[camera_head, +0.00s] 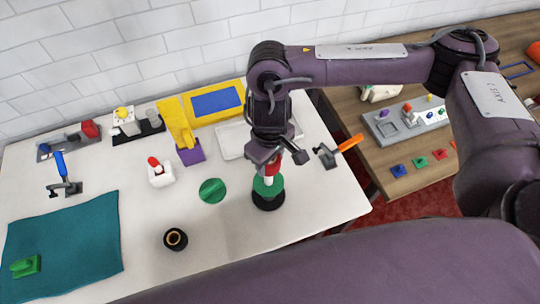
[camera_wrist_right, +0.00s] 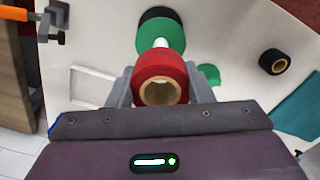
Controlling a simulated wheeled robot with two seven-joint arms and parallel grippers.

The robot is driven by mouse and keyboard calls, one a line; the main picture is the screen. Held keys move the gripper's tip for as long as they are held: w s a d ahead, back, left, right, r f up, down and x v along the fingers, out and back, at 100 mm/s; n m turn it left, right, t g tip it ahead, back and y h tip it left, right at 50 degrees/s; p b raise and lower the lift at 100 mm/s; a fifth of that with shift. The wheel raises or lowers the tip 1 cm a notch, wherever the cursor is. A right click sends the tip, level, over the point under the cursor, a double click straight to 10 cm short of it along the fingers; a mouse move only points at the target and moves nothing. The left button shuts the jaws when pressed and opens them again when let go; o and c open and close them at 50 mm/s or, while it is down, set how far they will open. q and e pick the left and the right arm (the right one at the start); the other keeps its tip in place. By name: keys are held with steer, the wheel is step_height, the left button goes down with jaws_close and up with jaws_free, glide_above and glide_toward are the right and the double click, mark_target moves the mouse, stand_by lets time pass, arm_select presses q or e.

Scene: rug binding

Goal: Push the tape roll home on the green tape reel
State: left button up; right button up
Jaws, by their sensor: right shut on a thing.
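My right gripper (camera_head: 272,160) is shut on a red tape roll (camera_wrist_right: 160,84), its fingers on both sides of it. The tape roll has a tan core whose open end faces the camera in the right wrist view. The green tape reel (camera_head: 268,187) stands upright on a black base near the table's front right. Its white post (camera_wrist_right: 160,43) shows between the green disc (camera_wrist_right: 158,30) and the roll. The roll is in line with the post, above the disc with a gap. I cannot tell how far the post enters the core. My left gripper is not in view.
A green round piece (camera_head: 212,190) and a black roll (camera_head: 175,239) lie left of the reel. An orange-handled clamp (camera_head: 337,151) sits at the table's right edge. A white tray (camera_head: 232,140) is behind. A teal cloth (camera_head: 80,235) covers the left front.

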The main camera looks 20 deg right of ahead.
mark_target(270, 177)
steer(key=shift+f, duration=0.65)
steer(key=shift+f+b, duration=0.35)
steer(key=shift+b, duration=0.05)
steer(key=shift+f, duration=0.45)
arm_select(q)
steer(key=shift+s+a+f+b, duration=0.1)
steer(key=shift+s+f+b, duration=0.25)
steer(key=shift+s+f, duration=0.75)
arm_select(e)
steer(key=shift+f, duration=0.25)
arm_select(q)
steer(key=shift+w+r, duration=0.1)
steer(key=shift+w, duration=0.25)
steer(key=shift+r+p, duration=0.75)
steer(key=shift+p, duration=0.1)
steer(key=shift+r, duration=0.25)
